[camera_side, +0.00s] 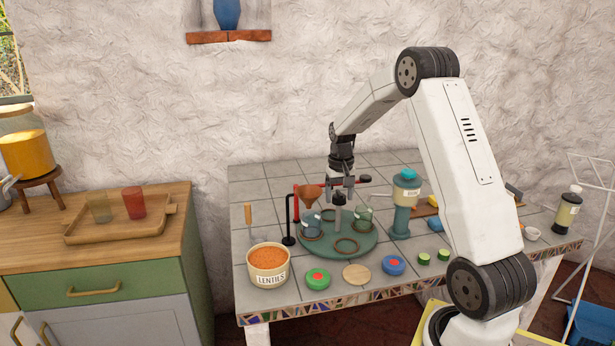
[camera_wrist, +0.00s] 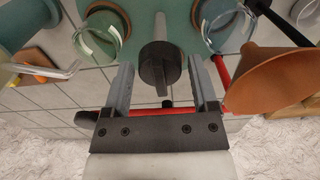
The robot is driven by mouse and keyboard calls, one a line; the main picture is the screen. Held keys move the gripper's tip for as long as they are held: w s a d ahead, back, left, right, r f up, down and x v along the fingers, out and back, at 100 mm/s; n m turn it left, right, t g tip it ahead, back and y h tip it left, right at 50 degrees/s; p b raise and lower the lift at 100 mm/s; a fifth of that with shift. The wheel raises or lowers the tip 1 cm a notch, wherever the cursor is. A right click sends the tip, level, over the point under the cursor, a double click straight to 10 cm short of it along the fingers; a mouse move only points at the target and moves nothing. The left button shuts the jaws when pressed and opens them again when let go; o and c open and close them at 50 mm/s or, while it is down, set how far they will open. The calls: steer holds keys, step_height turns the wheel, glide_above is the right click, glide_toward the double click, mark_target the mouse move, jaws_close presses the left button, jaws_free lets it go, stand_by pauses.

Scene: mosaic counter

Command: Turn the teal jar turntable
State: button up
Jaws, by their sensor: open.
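The teal turntable (camera_side: 325,254) lies on the tiled counter, with a grey post at its centre. A dark knob (camera_wrist: 160,68) with a raised bar tops the post. Ring holders sit around the disc, and the front one (camera_side: 346,247) looks empty. Clear glass jars (camera_wrist: 104,36) stand on the disc, one on each side of the post in the wrist view. My gripper (camera_side: 342,187) is open and empty, pointing down above the post. In the wrist view its fingers (camera_wrist: 163,72) stand on either side of the knob, with gaps. I cannot tell their exact height against it.
A copper funnel (camera_wrist: 275,80) on a black-and-red stand (camera_side: 289,215) is close to my gripper. A teal dispenser (camera_side: 402,205) stands to the right. A lentils tub (camera_side: 268,267), lids (camera_side: 318,277) and a wooden disc (camera_side: 356,274) lie in front. Bare tiles are at the back left.

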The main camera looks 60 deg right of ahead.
jaws_close()
steer(key=shift+n, duration=4.4)
steer(key=shift+r+n, duration=0.1)
steer(key=shift+n, duration=4.5)
